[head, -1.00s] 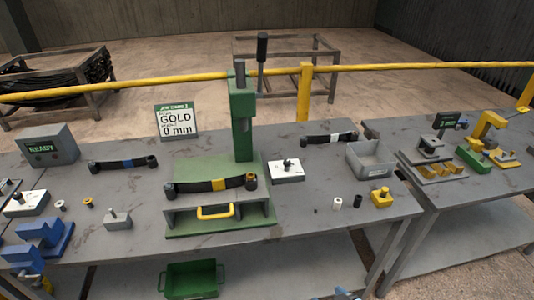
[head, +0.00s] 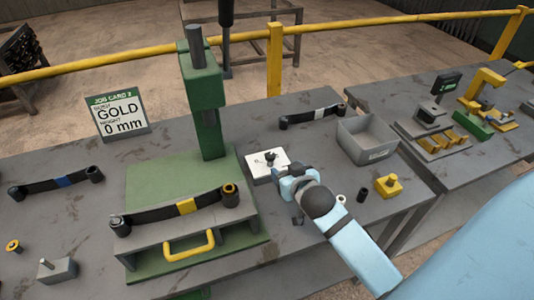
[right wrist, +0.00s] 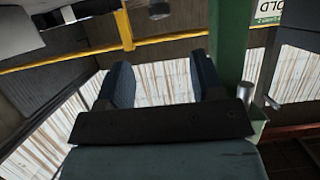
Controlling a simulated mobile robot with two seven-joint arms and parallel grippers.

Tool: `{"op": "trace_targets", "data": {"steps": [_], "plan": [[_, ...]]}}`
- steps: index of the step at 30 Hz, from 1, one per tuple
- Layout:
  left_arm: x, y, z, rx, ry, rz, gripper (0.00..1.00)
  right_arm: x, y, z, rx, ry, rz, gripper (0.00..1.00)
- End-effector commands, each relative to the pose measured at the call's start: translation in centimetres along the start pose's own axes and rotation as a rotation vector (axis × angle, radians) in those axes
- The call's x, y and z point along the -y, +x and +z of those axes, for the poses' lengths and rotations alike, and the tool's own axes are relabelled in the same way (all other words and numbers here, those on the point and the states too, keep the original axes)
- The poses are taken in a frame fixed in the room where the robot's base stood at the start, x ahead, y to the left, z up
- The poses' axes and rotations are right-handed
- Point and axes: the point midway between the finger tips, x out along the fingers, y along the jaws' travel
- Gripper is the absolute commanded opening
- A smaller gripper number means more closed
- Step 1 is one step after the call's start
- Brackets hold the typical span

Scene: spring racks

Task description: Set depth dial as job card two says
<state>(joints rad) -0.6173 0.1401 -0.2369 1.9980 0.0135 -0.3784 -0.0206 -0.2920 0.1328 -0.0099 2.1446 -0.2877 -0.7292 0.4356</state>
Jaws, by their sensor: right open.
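The depth dial is a white plate (head: 257,169) with a dark knob (head: 269,157), right of the green press in the head view. My right gripper (head: 281,174) is at the plate's right side, close to the knob; contact cannot be told. It is open, and in the right wrist view its two dark fingers (right wrist: 161,82) stand apart with nothing between them. The dial's scale and setting are too small to read. My left gripper is not in view.
The tall green press column (head: 205,95) stands left of the dial. A grey bin (head: 367,140), another leaf spring (head: 312,116) and a yellow block (head: 388,186) are around my right arm.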

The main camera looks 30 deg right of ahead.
Motion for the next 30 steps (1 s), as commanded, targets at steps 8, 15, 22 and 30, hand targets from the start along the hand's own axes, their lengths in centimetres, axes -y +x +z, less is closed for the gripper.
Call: {"op": "trace_targets", "data": {"steps": [8, 15, 22, 30], "plan": [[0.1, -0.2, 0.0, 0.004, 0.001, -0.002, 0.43, 0.0, 6.0, -0.2, -0.001, -0.002, 0.0, 0.61], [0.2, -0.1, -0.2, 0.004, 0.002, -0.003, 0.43, 0.0, 10.2, -0.1, -0.001, -0.002, -0.001, 0.61], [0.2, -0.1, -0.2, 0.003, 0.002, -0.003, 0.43, 0.1, 11.9, 0.0, 0.0, -0.001, -0.001, 0.61], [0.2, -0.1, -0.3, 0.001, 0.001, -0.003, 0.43, 0.1, 12.0, 0.0, 0.0, -0.001, -0.001, 0.61]]}}
